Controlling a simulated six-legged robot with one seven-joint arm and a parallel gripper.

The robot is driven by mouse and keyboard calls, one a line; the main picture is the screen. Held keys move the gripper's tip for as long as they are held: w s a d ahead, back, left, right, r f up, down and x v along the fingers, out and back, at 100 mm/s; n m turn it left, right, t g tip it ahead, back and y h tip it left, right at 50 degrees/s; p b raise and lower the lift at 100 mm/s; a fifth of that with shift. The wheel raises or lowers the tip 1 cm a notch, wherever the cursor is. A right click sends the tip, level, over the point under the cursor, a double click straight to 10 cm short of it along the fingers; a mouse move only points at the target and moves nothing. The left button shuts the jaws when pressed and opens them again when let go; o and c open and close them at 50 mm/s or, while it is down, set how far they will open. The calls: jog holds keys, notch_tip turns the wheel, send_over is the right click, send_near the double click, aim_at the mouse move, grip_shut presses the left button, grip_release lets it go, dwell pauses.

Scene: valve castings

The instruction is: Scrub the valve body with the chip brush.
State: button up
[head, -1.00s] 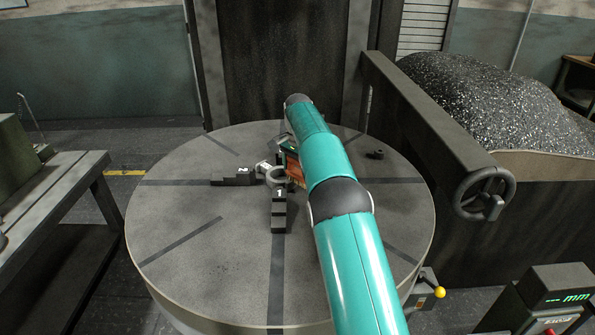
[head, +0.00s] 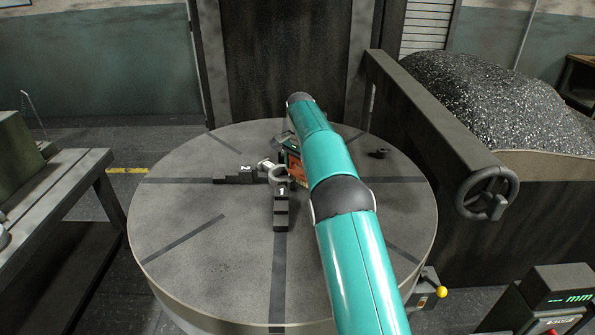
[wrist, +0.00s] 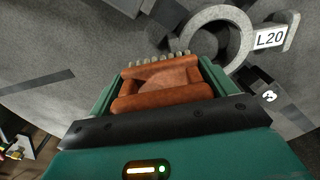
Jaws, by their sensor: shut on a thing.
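The valve body is a grey casting with a round ring and a white L20 tag (wrist: 269,39). It sits at the middle of the round table, among the numbered jaws; its ring (head: 278,173) shows in the head view. My gripper (wrist: 155,85) has a green housing and orange-brown pads. It is shut on the chip brush (wrist: 172,58), whose pale bristle tufts show past the pads. The brush lies close beside the ring in the wrist view; I cannot tell whether they touch. In the head view my arm hides most of the gripper and the brush.
The round table (head: 190,250) has dark slots and clear room at front and left. Black stepped jaws (head: 281,210) stand around the casting. A small dark part (head: 379,153) lies at the table's right. A beam with a handwheel (head: 486,194) and a chip heap (head: 480,100) are at right.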

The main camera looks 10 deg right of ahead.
dwell(0.4)
jog(key=shift+s+a, duration=0.45)
jog(key=shift+a, duration=0.2)
jog(key=shift+d, duration=0.1)
jog(key=shift+w+d, duration=0.5)
jog(key=shift+d, duration=0.15)
jog(key=shift+s+a, duration=0.5)
jog(key=shift+a, duration=0.25)
jog(key=shift+d, duration=0.1)
jog(key=shift+w+d, duration=0.5)
jog(key=shift+d, duration=0.15)
